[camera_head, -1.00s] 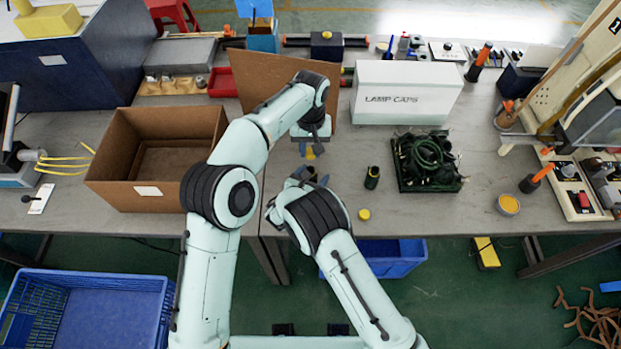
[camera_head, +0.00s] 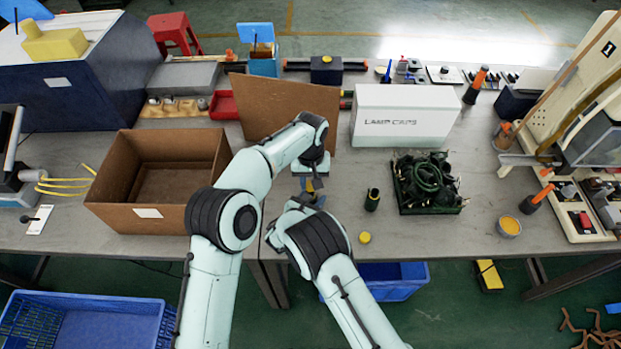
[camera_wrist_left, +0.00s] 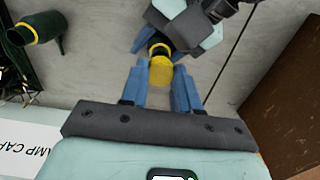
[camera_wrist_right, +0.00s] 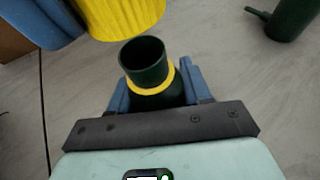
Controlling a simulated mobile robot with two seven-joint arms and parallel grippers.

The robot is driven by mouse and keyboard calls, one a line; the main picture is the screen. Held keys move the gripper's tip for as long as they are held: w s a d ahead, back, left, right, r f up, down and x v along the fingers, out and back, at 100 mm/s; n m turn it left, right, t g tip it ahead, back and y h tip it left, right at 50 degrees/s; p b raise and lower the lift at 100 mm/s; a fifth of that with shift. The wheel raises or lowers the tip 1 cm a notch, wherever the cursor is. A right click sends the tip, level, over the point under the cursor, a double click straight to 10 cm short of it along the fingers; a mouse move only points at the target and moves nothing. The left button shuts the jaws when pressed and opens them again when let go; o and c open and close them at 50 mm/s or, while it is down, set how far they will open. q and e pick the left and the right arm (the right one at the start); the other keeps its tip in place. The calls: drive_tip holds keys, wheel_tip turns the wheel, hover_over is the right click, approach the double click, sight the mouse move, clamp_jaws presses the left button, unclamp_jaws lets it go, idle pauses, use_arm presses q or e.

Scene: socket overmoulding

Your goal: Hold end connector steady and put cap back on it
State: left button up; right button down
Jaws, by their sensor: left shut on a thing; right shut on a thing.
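My left gripper (camera_head: 311,176) is shut on a yellow cap (camera_wrist_left: 161,71). The dark green end connector (camera_wrist_right: 146,64) has a yellow ring and an open round mouth. My right gripper (camera_wrist_right: 155,95) is shut around the connector. In the right wrist view the cap (camera_wrist_right: 120,15) is beyond and left of the connector's mouth, apart from it in the picture. In the left wrist view the connector's yellow-ringed end (camera_wrist_left: 159,48) shows just past the cap; whether they touch is unclear there. In the head view my right gripper (camera_head: 308,200) sits just in front of the left, hiding the connector.
Another green connector (camera_head: 372,200) stands on the table, with a loose yellow cap (camera_head: 364,238) nearer the front edge. A dark crate of connectors (camera_head: 440,211) is right of it. A cardboard box (camera_head: 110,190) stands left; a white lamp-caps box (camera_head: 400,135) stands behind.

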sight(311, 194)
use_arm(q)
drive_tip(key=shift+f, duration=0.2)
idle(0.4)
drive_tip(key=shift+f, duration=0.8)
drive_tip(key=shift+f, duration=0.55)
drive_tip(key=m, duration=0.5)
drive_tip(key=shift+m, duration=0.3)
drive_tip(key=m, duration=0.7)
drive_tip(key=shift+m, duration=0.3)
